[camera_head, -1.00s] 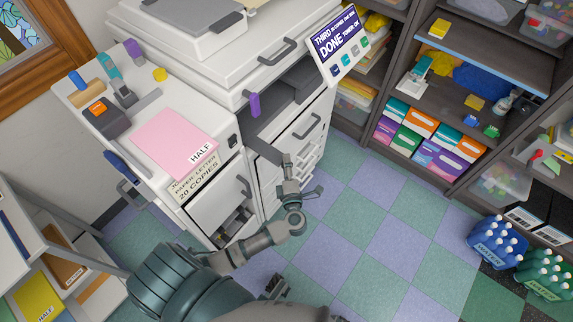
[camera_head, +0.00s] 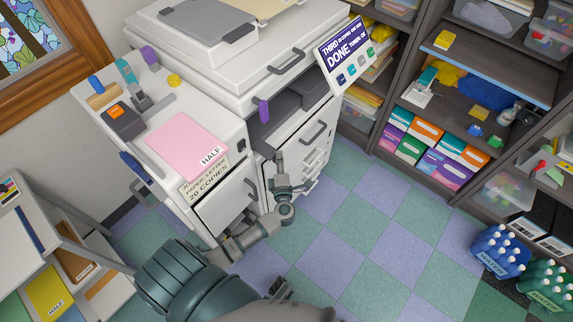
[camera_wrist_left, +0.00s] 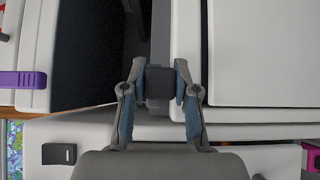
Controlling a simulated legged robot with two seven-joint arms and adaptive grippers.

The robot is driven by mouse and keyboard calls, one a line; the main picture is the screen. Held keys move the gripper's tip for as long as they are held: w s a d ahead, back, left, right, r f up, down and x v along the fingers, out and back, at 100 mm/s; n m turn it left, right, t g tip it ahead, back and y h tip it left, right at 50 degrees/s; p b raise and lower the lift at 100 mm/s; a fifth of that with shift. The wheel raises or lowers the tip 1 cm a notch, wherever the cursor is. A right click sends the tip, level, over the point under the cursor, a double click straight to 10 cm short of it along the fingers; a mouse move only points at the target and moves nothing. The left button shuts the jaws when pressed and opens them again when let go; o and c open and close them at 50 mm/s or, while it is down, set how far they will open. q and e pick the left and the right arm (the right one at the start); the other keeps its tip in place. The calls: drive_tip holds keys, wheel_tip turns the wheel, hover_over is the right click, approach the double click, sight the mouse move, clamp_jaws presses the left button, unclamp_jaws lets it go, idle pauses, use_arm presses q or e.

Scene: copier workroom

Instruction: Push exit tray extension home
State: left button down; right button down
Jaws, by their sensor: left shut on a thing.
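The white copier (camera_head: 205,55) stands at the upper middle of the head view, with a dark exit opening in its front. My left gripper (camera_head: 279,160) is at the lower edge of this opening, beside the front drawers. In the left wrist view, my left gripper (camera_wrist_left: 160,72) is shut on the dark grey exit tray extension (camera_wrist_left: 159,88), with a finger on each side of its end. A grey strip runs on from it along the white panel. In the head view the gripper mostly hides the extension. A dark part, perhaps my right gripper (camera_head: 280,288), shows at the bottom edge, mostly cut off.
A side cabinet (camera_head: 226,140) with a pink pad and small tools on top stands left of the opening, its drawer partly open below. Shelves (camera_head: 400,120) stand at the right. Bottle crates (camera_head: 500,250) sit at the far right. The checkered floor between is clear.

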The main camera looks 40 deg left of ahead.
use_arm(q)
drive_tip(key=shift+a+f, duration=0.2)
drive_tip(key=shift+a, duration=0.1)
drive_tip(key=c, duration=0.9)
unclamp_jaws()
drive_tip(key=shift+a, duration=0.1)
drive_tip(key=shift+o, duration=0.2)
drive_tip(key=v, duration=1.2)
